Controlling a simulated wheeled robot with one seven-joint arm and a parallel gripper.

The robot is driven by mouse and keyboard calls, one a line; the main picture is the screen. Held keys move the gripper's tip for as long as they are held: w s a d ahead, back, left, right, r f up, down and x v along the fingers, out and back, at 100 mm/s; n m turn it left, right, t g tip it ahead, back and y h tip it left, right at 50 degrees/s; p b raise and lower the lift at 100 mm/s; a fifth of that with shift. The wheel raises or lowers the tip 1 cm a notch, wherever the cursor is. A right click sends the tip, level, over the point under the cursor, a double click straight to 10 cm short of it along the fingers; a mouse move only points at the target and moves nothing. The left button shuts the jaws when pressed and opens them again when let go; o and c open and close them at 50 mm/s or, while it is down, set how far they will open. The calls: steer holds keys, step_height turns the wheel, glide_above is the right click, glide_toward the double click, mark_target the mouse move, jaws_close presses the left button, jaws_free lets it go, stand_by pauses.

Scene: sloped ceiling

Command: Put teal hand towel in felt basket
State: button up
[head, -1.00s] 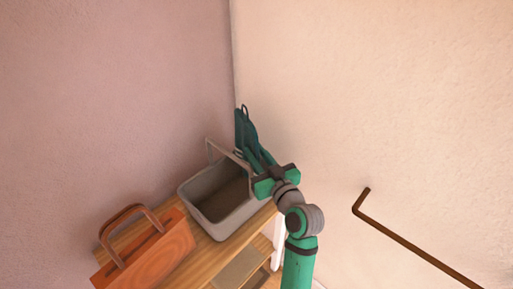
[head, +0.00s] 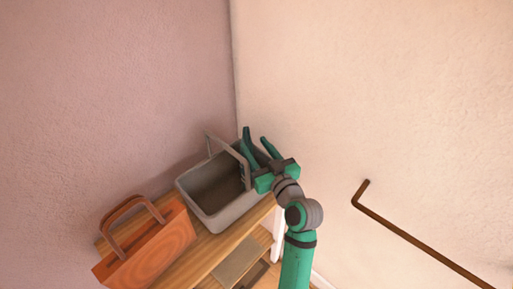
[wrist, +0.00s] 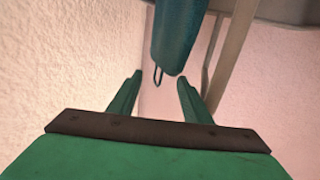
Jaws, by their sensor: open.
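The teal hand towel (wrist: 180,35) shows in the wrist view beyond my fingertips, narrow and hanging, with a small dark loop at its lower end. It looks apart from both fingers. In the head view I cannot clearly tell the towel from my green fingers. The grey felt basket (head: 218,217) stands on the wooden shelf, its handle upright; the inside that shows looks empty. My gripper (head: 255,134) is open at the basket's back right rim, beside the handle.
An orange wooden bag-shaped holder (head: 150,248) stands left of the basket on the wooden shelf (head: 215,247). Two walls meet in a corner just behind the basket. A brown rail (head: 420,246) runs along the right wall.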

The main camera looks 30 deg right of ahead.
steer(key=s, duration=1)
steer(key=shift+s, duration=0.35)
steer(key=shift+s, duration=0.15)
steer(key=shift+a, duration=0.1)
steer(key=s+a+f+m+g+h, duration=0.15)
steer(key=s+a+f, duration=0.25)
steer(key=a+f, duration=0.4)
steer(key=s+a+f+m+g+h, duration=0.1)
steer(key=s+a+f+m, duration=0.4)
steer(key=f, duration=0.6)
steer(key=s+a+n+y, duration=0.1)
steer(key=s+a+n, duration=0.2)
steer(key=s+a, duration=0.4)
steer(key=s+a+n+y, duration=0.2)
steer(key=s+a, duration=0.5)
steer(key=s, duration=0.6)
steer(key=shift+s+f+n, duration=0.25)
steer(key=shift+f+n, duration=0.05)
steer(key=shift+n, duration=0.55)
